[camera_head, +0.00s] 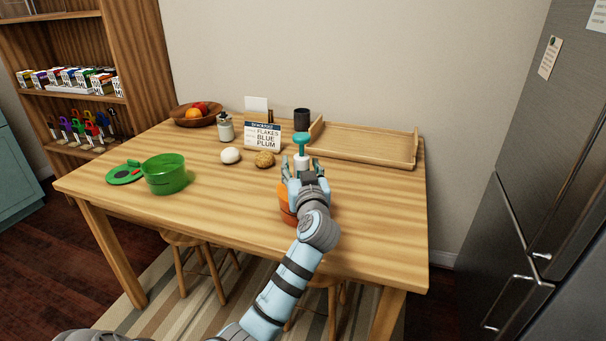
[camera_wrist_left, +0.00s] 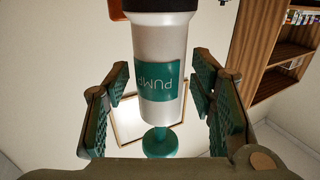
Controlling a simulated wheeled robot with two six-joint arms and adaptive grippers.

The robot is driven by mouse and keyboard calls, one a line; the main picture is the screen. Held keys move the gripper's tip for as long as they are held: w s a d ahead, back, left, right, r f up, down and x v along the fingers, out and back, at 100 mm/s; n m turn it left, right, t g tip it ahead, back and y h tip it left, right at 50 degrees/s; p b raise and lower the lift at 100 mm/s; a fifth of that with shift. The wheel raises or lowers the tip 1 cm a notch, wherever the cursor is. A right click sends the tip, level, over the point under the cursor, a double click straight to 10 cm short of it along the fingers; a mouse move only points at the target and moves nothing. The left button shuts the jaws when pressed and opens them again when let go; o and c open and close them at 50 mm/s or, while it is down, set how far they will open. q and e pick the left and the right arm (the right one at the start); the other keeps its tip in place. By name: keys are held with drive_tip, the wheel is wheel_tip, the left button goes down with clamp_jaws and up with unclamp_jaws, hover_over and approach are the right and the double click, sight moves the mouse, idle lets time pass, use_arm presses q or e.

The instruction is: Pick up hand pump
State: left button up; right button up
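The hand pump (camera_head: 302,161) has a white body and a teal top and stands on the wooden table (camera_head: 375,215) towards its right part. In the left wrist view the pump (camera_wrist_left: 160,50) shows a teal label reading PUMP, upside down, with its dark end at the top of the picture. My left gripper (camera_head: 301,172) is at the pump, partly covering its lower body. In the wrist view the left gripper (camera_wrist_left: 160,100) is open, with fingers on both sides of the pump and gaps beside it. My right gripper is out of view.
An orange object (camera_head: 286,204) sits partly hidden behind my left gripper. A wooden tray (camera_head: 365,157), a black cup (camera_head: 301,119), a sign (camera_head: 262,137), a brown ball (camera_head: 265,159) and a white ball (camera_head: 230,155) are nearby. A green container (camera_head: 166,180) stands left.

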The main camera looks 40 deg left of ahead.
use_arm(q)
drive_tip(key=shift+s, duration=0.1)
drive_tip(key=c, duration=1)
clamp_jaws()
